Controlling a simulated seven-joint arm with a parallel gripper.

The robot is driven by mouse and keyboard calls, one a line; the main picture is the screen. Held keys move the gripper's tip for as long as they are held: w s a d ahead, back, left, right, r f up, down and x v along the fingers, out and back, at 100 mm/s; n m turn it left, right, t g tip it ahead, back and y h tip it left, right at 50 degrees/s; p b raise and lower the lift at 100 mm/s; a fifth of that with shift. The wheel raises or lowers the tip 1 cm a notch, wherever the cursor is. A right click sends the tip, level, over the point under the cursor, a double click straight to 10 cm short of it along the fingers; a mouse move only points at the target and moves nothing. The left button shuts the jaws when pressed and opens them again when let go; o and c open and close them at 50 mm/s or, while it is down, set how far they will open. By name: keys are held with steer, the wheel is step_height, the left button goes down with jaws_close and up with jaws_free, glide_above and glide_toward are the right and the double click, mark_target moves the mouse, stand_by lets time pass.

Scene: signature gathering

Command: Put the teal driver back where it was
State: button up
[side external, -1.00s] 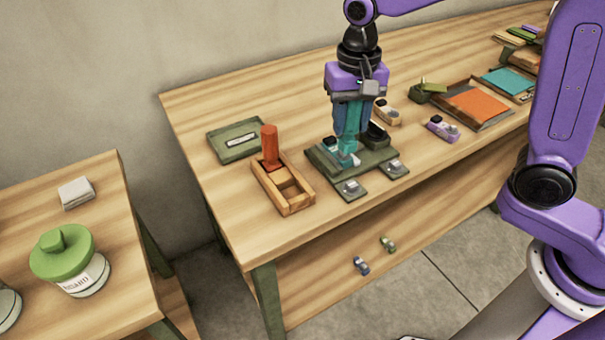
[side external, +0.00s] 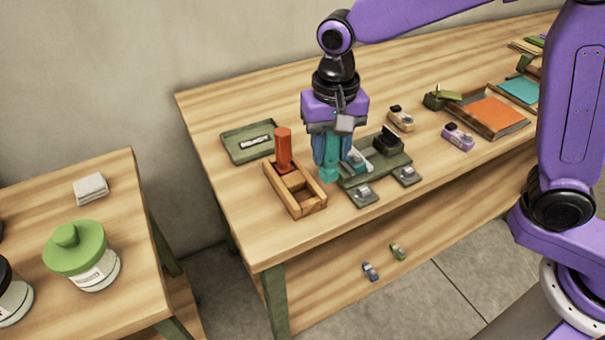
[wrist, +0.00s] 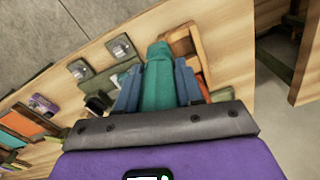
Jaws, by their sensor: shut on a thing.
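My gripper (side external: 331,146) is shut on the teal driver (side external: 329,171), which hangs upright below the fingers. It also shows between the fingers in the wrist view (wrist: 157,82). The driver is in front of the gap between the green fixture (side external: 372,178) and the wooden rack (side external: 305,208); I cannot tell its exact height above the table. The rack holds an upright orange-red driver (side external: 283,149) at its back end. The front compartments look empty. In the wrist view the rack (wrist: 193,43) is partly hidden behind the driver and fingers.
A green tray (side external: 236,154) with a label lies behind the rack. Small clamp-like parts sit at the fixture's front, and a purple one (side external: 458,138) lies to the right. An orange panel (side external: 496,113) is farther right. The bench's front-left corner is clear.

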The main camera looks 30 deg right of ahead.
steer(key=shift+w+a+f, duration=0.5)
steer(key=shift+w+f, duration=0.25)
steer(key=shift+f, duration=0.8)
steer(key=shift+w+a+f, duration=0.5)
steer(key=shift+w+f, duration=0.25)
steer(key=shift+f, duration=0.75)
steer(key=shift+w+a+f, duration=0.5)
steer(key=shift+w+f, duration=0.25)
steer(key=shift+f, duration=0.8)
steer(key=shift+f, duration=0.15)
steer(key=o, duration=1)
steer(key=shift+o, duration=0.2)
step_height(320, 180, up, 12)
steer(key=shift+r, duration=0.2)
steer(key=shift+s, duration=0.1)
